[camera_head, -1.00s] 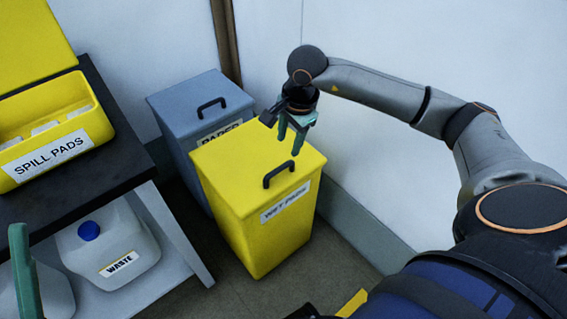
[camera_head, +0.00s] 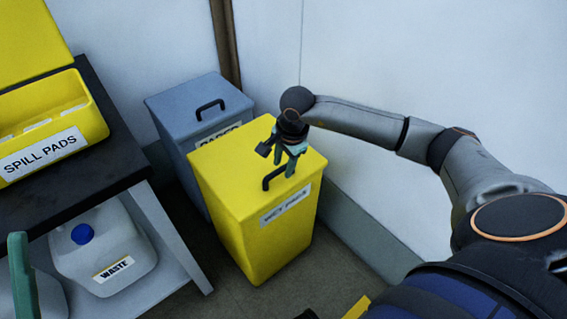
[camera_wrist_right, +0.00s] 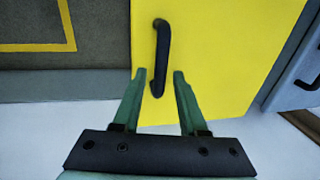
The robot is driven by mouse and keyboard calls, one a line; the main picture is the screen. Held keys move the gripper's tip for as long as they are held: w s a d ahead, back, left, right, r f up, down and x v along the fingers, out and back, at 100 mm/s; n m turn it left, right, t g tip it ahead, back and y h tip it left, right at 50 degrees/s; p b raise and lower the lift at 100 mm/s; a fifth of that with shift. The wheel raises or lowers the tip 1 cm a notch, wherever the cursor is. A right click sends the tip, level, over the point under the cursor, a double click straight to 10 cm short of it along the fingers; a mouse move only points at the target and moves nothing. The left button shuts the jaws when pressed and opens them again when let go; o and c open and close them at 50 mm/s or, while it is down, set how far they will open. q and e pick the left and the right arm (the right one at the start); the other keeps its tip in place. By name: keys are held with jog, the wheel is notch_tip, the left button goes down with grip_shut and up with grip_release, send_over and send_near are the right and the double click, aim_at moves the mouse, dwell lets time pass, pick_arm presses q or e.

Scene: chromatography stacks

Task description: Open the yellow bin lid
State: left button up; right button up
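The yellow bin (camera_head: 262,228), labelled WET PADS, stands on the floor with its lid (camera_head: 225,165) closed. A black bar handle (camera_head: 267,180) is on the lid near its front edge. My right gripper (camera_head: 284,172) is above the lid, by the handle, with its green fingers pointing down. In the right wrist view the fingers (camera_wrist_right: 158,75) are apart, and the lower end of the handle (camera_wrist_right: 161,55) shows between their tips. Whether they touch it I cannot tell. A green finger of my left gripper (camera_head: 22,275) shows at the left edge.
A grey-blue bin (camera_head: 180,105) with a similar handle stands behind the yellow bin. At left, a dark bench (camera_head: 90,165) holds an open yellow SPILL PADS box (camera_head: 85,120). A WASTE jug (camera_head: 125,250) sits on its lower shelf. A white wall (camera_head: 400,80) is close on the right.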

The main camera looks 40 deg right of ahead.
grip_shut()
dwell(1.2)
